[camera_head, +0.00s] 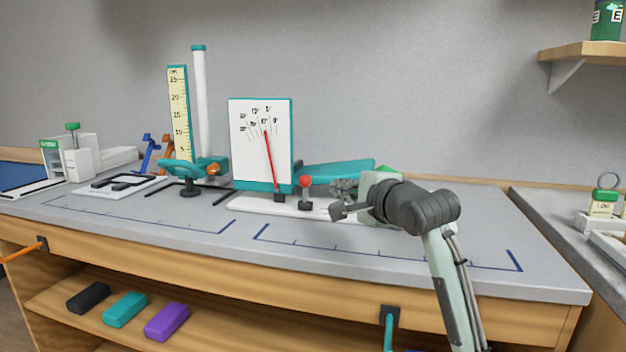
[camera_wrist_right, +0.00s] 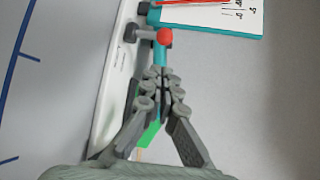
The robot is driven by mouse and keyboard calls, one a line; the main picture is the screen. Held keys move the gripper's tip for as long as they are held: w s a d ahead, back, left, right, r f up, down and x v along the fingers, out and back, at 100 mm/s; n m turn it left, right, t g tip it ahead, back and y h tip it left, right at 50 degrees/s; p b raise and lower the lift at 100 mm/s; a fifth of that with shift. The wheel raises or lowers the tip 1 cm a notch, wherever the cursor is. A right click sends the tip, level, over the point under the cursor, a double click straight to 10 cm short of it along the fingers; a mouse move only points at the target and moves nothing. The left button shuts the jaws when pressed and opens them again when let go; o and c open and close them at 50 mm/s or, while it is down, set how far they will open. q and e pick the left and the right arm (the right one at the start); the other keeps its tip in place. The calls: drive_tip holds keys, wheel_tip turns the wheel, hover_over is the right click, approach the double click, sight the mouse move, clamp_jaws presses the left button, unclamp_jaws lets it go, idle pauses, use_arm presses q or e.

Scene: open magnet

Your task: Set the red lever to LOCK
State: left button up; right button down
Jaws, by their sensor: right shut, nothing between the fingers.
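The red lever shows as a red ball knob (camera_head: 305,181) on a short dark stem, standing on a long white base on the table. The knob (camera_wrist_right: 165,36) also shows in the wrist view, just beyond my fingertips. My right gripper (camera_head: 342,198) is just right of the lever in the head view, low over the white base (camera_head: 248,204). Its fingers (camera_wrist_right: 164,78) are shut with nothing between them; they look apart from the knob, though contact is hard to judge. No readable LOCK mark shows. My left gripper is not in view.
A white board with a red pointer (camera_head: 269,155) stands behind the lever. A green piece (camera_wrist_right: 150,132) lies under my fingers. The front tabletop is clear.

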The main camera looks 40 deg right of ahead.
sight(305, 189)
drive_tip(key=shift+s+r, duration=0.1)
drive_tip(key=shift+s, duration=0.05)
drive_tip(key=shift+w, duration=0.35)
drive_tip(key=x, duration=0.4)
drive_tip(key=shift+d, duration=0.1)
drive_tip(key=x, duration=0.4)
drive_tip(key=shift+p, duration=0.3)
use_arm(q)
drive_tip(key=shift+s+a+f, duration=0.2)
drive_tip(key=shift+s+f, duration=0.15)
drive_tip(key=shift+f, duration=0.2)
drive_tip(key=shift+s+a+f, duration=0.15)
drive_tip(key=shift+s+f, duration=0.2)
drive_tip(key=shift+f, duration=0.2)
use_arm(e)
drive_tip(key=shift+w+d+f, duration=0.1)
drive_tip(key=shift+w+f, duration=0.2)
drive_tip(key=shift+w, duration=0.4)
drive_tip(key=shift+f, duration=0.1)
